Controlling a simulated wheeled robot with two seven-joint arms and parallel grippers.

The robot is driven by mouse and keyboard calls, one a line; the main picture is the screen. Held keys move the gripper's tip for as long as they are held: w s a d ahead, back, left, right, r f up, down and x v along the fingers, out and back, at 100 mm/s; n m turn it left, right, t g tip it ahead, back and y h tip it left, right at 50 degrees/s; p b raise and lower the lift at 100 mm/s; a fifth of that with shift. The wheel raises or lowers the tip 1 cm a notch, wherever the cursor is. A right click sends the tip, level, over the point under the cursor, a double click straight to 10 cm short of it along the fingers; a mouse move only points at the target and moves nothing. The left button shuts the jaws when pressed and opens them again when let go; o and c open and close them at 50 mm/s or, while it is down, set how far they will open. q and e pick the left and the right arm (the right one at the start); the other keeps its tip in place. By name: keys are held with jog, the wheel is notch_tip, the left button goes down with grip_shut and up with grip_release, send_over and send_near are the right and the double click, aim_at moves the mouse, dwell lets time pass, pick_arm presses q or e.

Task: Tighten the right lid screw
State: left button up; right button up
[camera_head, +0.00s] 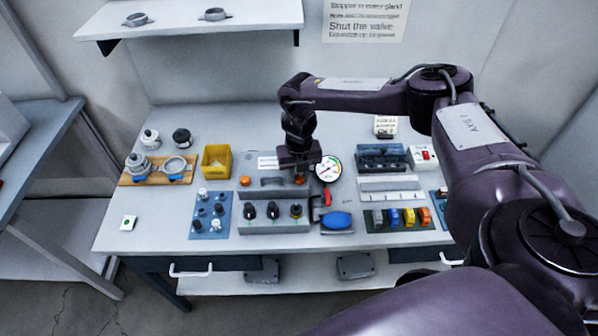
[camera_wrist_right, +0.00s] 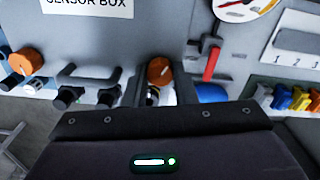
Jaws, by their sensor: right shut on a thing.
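The sensor box (camera_head: 272,226) stands near the middle front of the bench. Its right lid screw (camera_head: 299,180) has an orange knob and sits at the lid's right side, right under my right gripper (camera_head: 300,171). In the right wrist view the right lid screw (camera_wrist_right: 160,71) shows just past the dark gripper body, which hides part of the jaws. My right gripper points down and is shut on this screw. The left lid screw (camera_head: 245,181), also orange, sits free at the lid's left side. My left gripper is out of view.
A pressure gauge (camera_head: 328,168) and a red-handled valve (camera_head: 326,197) stand close to the right of the box. A yellow bin (camera_head: 217,161) is at the left. Colored connectors (camera_head: 408,217) lie at the right. The bench's front left is mostly clear.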

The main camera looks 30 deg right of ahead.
jog(key=m+p, duration=0.1)
jog(key=m, duration=0.4)
jog(key=shift+r+m, duration=0.1)
jog(key=shift+m, duration=0.2)
jog(key=m+p, duration=0.2)
jog(key=m, duration=0.2)
jog(key=m+p, duration=0.2)
jog(key=m, duration=0.3)
jog(key=shift+r, duration=0.1)
jog(key=m+p, duration=0.2)
jog(key=m, duration=0.2)
jog(key=shift+m, duration=0.3)
jog(key=m+p, duration=0.1)
jog(key=m, duration=0.2)
jog(key=shift+m, duration=0.3)
jog(key=m, duration=0.3)
jog(key=shift+m, duration=2.2)
